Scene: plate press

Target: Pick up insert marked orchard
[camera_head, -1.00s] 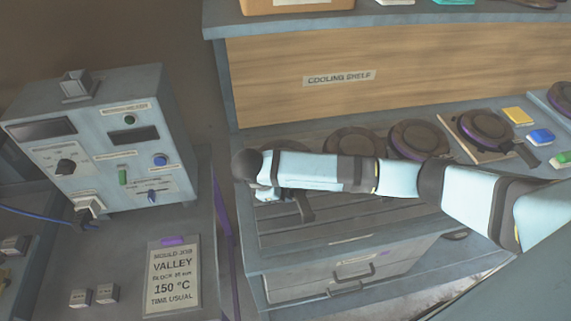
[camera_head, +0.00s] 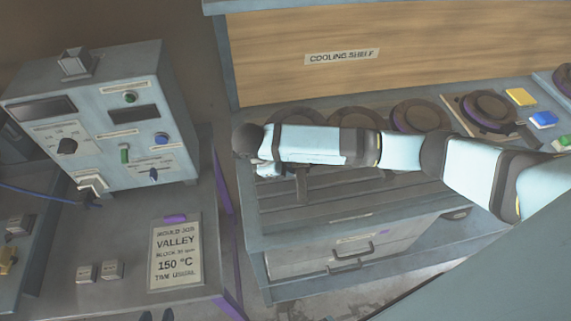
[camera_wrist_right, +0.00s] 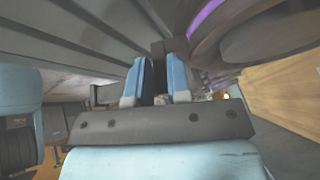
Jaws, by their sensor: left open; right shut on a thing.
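My right arm reaches in from the right across the slatted bench in the head view. Its gripper (camera_head: 275,170) is low over the slats at the left end. In the right wrist view its blue fingers (camera_wrist_right: 155,85) are shut on a dark, narrow handle (camera_wrist_right: 158,58). A dark bar (camera_head: 302,186) shows beside that gripper in the head view. I can read no orchard mark on anything. Several dark round plates lie along the bench back, one by the arm (camera_head: 418,115) and one on a board (camera_head: 488,108).
A control box (camera_head: 125,115) stands on the left table. A card (camera_head: 176,255) there reads VALLEY, 150 °C. The cooling shelf (camera_head: 400,58) rises behind the bench. A drawer (camera_head: 310,260) is below the slats. Yellow (camera_head: 520,97) and blue (camera_head: 543,119) blocks lie at right.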

